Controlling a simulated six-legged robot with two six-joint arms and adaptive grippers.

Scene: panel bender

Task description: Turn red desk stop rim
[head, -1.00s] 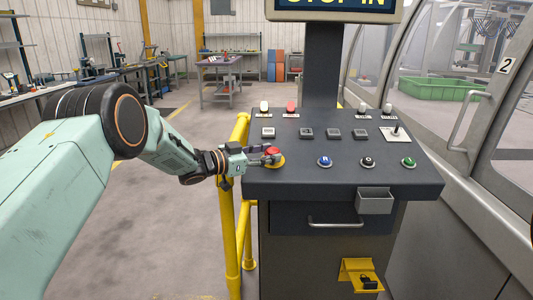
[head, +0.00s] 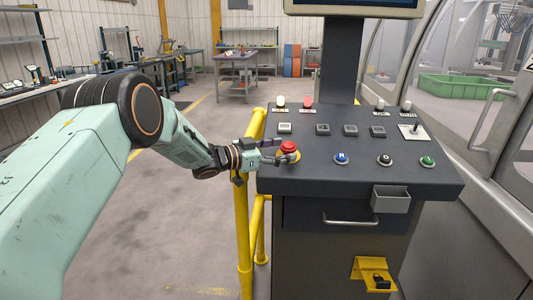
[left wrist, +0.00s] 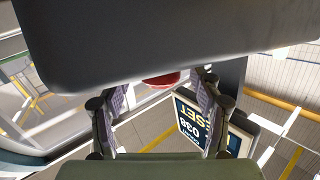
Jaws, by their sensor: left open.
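The red stop button (head: 288,147) sits on a yellow base (head: 291,157) at the left end of the dark grey desk (head: 340,178). My left gripper (head: 278,151) reaches in from the left at the button, its fingers open, one on the far side and one on the near side. I cannot tell whether they touch it. In the left wrist view the open gripper (left wrist: 164,86) has the red button (left wrist: 161,80) between its fingertips. A large dark grey surface hides part of the button there. My right gripper is not in view.
Blue (head: 341,158), black (head: 385,160) and green (head: 427,161) buttons line the desk to the right. A joystick (head: 416,128) stands behind them. A yellow rail (head: 243,220) rises beside the desk, below my left arm. A grey box (head: 390,199) hangs on the front.

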